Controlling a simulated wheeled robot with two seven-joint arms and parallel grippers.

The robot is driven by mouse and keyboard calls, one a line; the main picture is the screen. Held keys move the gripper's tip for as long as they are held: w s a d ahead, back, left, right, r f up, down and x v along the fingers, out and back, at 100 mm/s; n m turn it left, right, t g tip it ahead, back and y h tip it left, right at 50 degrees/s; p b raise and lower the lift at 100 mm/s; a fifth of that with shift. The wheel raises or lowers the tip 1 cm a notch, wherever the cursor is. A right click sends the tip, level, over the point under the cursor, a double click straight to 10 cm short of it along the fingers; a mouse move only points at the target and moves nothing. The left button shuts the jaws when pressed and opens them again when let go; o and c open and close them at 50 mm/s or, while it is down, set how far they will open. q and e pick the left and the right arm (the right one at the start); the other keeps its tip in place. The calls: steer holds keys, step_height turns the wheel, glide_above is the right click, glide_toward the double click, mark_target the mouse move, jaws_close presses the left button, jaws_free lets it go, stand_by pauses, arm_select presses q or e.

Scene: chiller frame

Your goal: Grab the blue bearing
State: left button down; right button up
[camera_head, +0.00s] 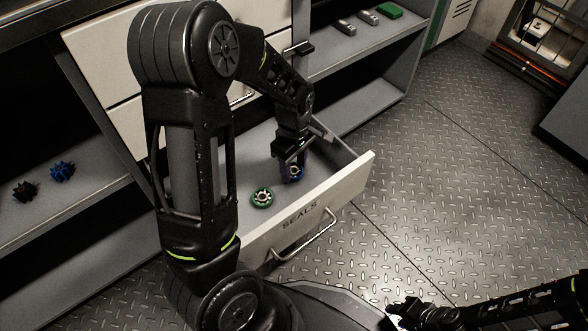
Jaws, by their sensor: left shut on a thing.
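The blue bearing (297,173) is inside the open drawer labelled SEALS, close to its front panel (308,213). My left gripper (292,172) reaches down into the drawer and is shut on the blue bearing, partly hiding it. Whether the bearing still touches the drawer floor cannot be told. A green bearing (262,197) lies flat on the drawer floor, to the left of my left gripper and apart from it. My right gripper (398,315) is low at the bottom of the view, over the floor, away from the drawer; its fingers are too dark to read.
Blue and dark red gears (62,172) sit on the left shelf. Small metal parts (345,28) and a green block (389,11) lie on the upper right shelf. The drawer walls surround my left gripper. The metal floor (450,180) on the right is clear.

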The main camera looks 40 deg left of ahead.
mark_target(294, 170)
arm_select(q)
steer(key=shift+r, duration=0.1)
step_height(294, 170, up, 10)
steer(key=p, duration=0.4)
steer(key=shift+p, duration=0.3)
